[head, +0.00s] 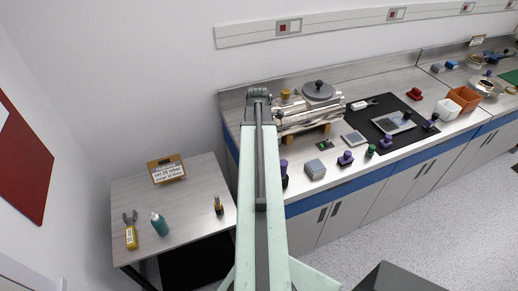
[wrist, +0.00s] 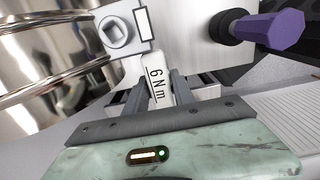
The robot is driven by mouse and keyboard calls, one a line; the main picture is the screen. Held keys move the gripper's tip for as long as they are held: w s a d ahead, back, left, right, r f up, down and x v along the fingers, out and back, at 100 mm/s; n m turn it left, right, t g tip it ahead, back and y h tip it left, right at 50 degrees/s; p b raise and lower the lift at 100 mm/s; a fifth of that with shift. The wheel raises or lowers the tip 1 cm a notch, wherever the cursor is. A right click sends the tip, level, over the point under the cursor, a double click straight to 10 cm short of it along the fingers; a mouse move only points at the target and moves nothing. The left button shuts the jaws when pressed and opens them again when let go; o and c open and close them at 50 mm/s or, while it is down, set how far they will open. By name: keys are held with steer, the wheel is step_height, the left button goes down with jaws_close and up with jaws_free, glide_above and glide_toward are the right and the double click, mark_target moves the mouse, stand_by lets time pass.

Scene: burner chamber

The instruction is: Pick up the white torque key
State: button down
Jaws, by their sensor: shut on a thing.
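The white torque key (wrist: 157,68), marked "6 Nm", is between the two grey fingers of my gripper (wrist: 156,92) in the wrist view. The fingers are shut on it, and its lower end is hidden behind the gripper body. A pale block with a square socket (wrist: 118,32) is at its upper end; I cannot tell if it is part of the key. In the head view my arm reaches to the bench beside the shiny metal cylinder (head: 308,113). The fingers and the held key are hidden there behind the arm.
The metal cylinder (wrist: 50,65) is close on the left in the wrist view, and a purple knob (wrist: 275,30) is at upper right. A black mat (head: 385,108) with a white-and-dark tool (head: 363,104) lies on the bench. A side table (head: 185,235) stands left.

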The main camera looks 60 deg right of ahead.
step_height(320, 180, up, 10)
steer(key=p, duration=1)
steer(key=shift+r, duration=0.15)
steer(key=c, duration=1.6)
jaws_free()
jaws_close()
steer(key=shift+s+f, duration=0.1)
steer(key=shift+f, duration=0.1)
